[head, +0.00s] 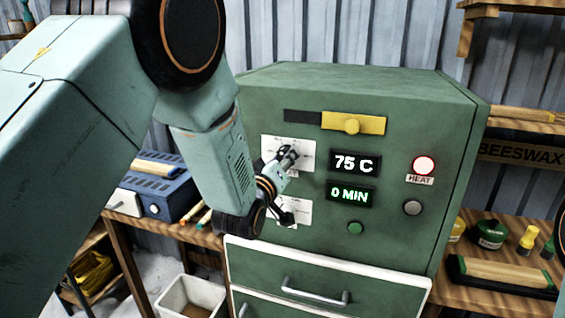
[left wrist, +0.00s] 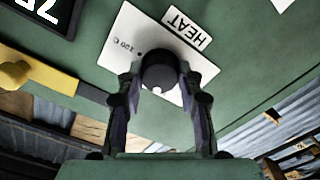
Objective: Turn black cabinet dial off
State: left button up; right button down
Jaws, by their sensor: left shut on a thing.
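The green cabinet (head: 388,107) stands on the bench and fills the middle of the head view. Its display reads 75 C above 0 MIN, and a red lamp (head: 423,166) over the HEAT label is lit. My left gripper (head: 287,157) is at the upper white dial plate. In the left wrist view the black dial (left wrist: 159,71) sits between the two fingers of my left gripper (left wrist: 160,78), which are shut on it. The dial plate (left wrist: 125,45) shows a 100 C mark and a HEAT label. A lower dial plate (head: 301,207) is partly hidden by my gripper. My right gripper is not in view.
A yellow slider (head: 352,125) is above the displays. A blue box (head: 158,192) is at left; jars (head: 491,234) and a brush (head: 505,275) are at right.

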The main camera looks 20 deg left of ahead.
pick_arm(q)
jog(key=n+b, duration=0.1)
jog(key=n, duration=1.2)
jog(key=shift+n, duration=0.3)
jog(key=shift+r, duration=0.1)
dwell(0.4)
jog(key=o, duration=1.2)
jog(key=shift+w+d, duration=0.1)
jog(key=shift+c, duration=0.2)
jog(key=s, duration=1.2)
jog(key=shift+a, duration=0.25)
jog(key=shift+s, duration=0.1)
